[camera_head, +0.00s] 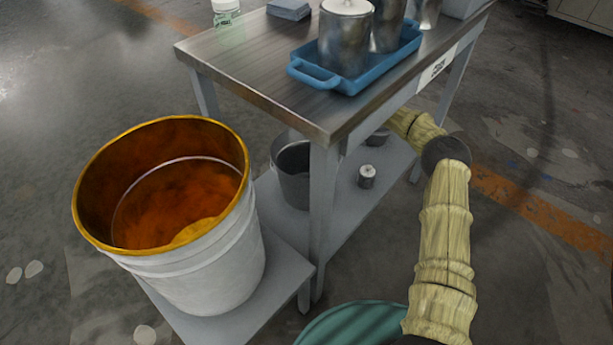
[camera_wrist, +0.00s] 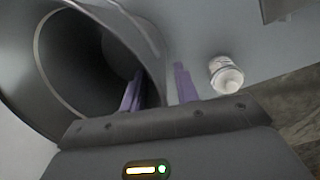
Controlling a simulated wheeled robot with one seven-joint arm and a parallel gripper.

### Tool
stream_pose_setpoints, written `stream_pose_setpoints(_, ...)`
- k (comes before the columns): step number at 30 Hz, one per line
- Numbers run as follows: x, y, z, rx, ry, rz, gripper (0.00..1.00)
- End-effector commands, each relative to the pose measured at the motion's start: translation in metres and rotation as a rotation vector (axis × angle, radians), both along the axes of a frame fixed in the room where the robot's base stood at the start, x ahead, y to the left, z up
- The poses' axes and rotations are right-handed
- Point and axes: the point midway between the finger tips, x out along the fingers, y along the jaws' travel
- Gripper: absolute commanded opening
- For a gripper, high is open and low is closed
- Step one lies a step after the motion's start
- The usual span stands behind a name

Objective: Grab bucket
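A grey metal bucket (camera_head: 294,178) stands on the lower shelf of the steel table, partly hidden by a table leg. In the wrist view its dark open mouth and wall (camera_wrist: 50,70) fill the left side. My gripper (camera_wrist: 157,90) is open at the bucket's rim. The left purple finger is over the opening and the right finger is outside the wall, with a gap between them. I cannot tell whether either touches. A large white bucket (camera_head: 215,268) with an orange-stained inside stands on a low grey stand at left.
A small lidded jar (camera_wrist: 226,76) stands close right of my fingers; it also shows on the lower shelf (camera_head: 367,177). The tabletop (camera_head: 240,60) above holds a blue tray (camera_head: 350,84) with metal containers. A table leg (camera_head: 322,225) stands in front of the shelf.

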Motion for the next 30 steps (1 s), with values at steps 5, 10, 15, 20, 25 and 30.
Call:
stream_pose_setpoints(5,0.0000,0.0001,0.0005,0.000,0.000,0.000,0.31)
stream_pose_setpoints(10,-0.0001,0.0000,0.0005,0.000,0.000,0.000,0.31)
stream_pose_setpoints(15,0.0000,-0.0001,0.0005,0.000,0.000,0.000,0.03)
stream_pose_setpoints(20,0.0000,0.0001,0.0005,0.000,0.000,0.000,0.00)
stream_pose_setpoints(25,-0.0002,0.0004,0.0006,0.001,0.001,0.000,0.00)
stream_pose_setpoints(30,-0.0002,0.0006,0.0007,0.002,0.001,0.001,0.00)
